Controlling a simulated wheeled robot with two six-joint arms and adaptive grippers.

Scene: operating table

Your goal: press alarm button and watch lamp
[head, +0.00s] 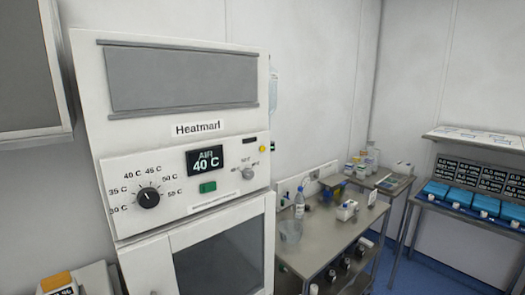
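A white warming cabinet (150,222) labelled "Heatmarl" stands at the left and centre of the head view. A small round yellow lamp or button (262,149) sits at the panel's right edge. A black dial (149,198) with temperature marks is at the left, and a small grey knob (248,173) is at the right. I cannot tell which part is the alarm button. Neither gripper is in view.
A metal table (325,250) with bottles and small containers stands right of the cabinet. A smaller table with bottles is behind it. A rack (465,205) with blue bins is at the far right. Blue floor (425,270) shows between them.

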